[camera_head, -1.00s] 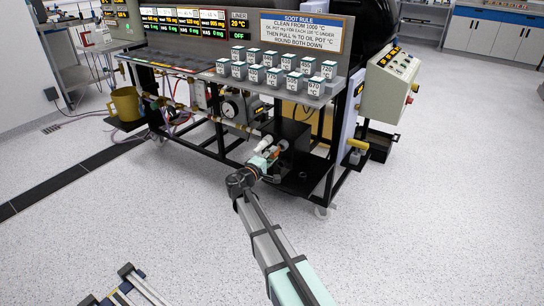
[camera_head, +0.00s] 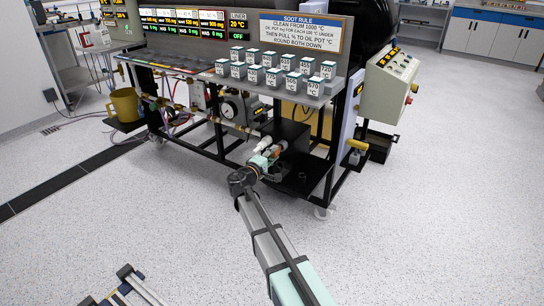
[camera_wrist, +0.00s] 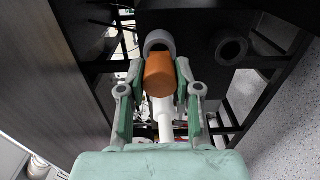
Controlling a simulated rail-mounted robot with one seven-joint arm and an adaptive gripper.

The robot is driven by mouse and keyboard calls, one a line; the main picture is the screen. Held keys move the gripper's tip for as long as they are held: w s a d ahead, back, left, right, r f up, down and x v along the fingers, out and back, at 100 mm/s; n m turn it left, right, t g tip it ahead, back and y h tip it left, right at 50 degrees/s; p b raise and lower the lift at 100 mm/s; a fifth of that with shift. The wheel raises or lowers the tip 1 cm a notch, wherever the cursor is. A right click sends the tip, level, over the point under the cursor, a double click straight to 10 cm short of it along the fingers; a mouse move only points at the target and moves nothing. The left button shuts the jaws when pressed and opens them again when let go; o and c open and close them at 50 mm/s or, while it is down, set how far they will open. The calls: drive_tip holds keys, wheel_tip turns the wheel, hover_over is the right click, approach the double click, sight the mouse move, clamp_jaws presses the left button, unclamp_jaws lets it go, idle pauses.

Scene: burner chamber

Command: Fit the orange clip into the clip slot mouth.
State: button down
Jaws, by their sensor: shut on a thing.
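The orange clip (camera_wrist: 159,72) is between the two fingers of my gripper (camera_wrist: 158,84) in the wrist view, and the fingers are shut on it. Its far end overlaps a grey round ring (camera_wrist: 158,39). I cannot tell whether they touch. In the head view my gripper (camera_head: 266,160) is low at the front of the black rig, and the clip (camera_head: 277,151) shows as a small orange patch. I cannot make out for sure which opening is the clip slot mouth.
A white cylinder (camera_wrist: 164,118) lies below the clip in the wrist view. A second, dark ring (camera_wrist: 230,47) is to the right. Black frame bars and a black box (camera_head: 291,132) stand close around my gripper. The speckled floor in front is mostly clear.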

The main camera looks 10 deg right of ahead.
drive_tip(key=shift+w+d, duration=0.2)
drive_tip(key=shift+w+d, duration=0.2)
drive_tip(key=shift+w, duration=0.05)
drive_tip(key=shift+w+d, duration=0.45)
drive_tip(key=shift+w, duration=0.05)
drive_tip(key=c, duration=0.7)
unclamp_jaws()
